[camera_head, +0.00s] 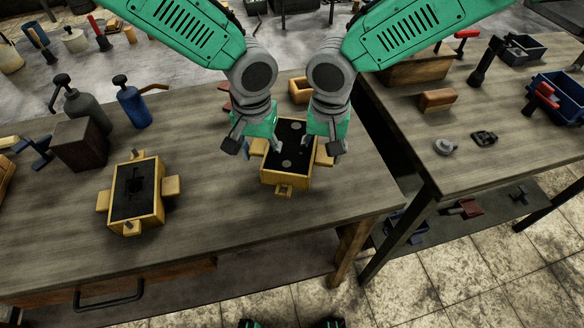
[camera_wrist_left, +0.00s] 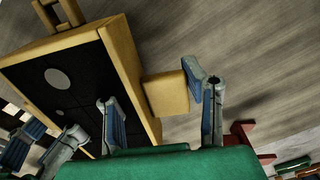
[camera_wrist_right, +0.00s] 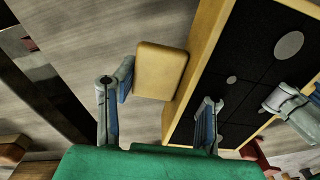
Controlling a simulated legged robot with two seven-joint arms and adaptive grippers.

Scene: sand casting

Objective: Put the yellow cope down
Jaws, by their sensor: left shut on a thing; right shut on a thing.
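The yellow cope (camera_head: 285,181) is a box-like frame packed with black sand, with pale round spots on top. It is between my two grippers over the right part of the table. My left gripper (camera_head: 259,147) is shut on its left side handle, a yellow block (camera_wrist_left: 165,94) between the fingers. My right gripper (camera_head: 322,152) is shut on the opposite handle (camera_wrist_right: 160,70). I cannot tell whether the cope's underside touches the table. A similar yellow frame (camera_head: 158,207), with a dark cavity in its black sand, sits on the table to the left.
The wooden table (camera_head: 230,235) is clear in front of and between the frames. A blue bottle (camera_head: 133,107), a grey bottle (camera_head: 86,108) and a dark block (camera_head: 82,146) stand at its left back. A small wooden box (camera_head: 299,89) is behind the cope. A second table (camera_head: 425,135) is right.

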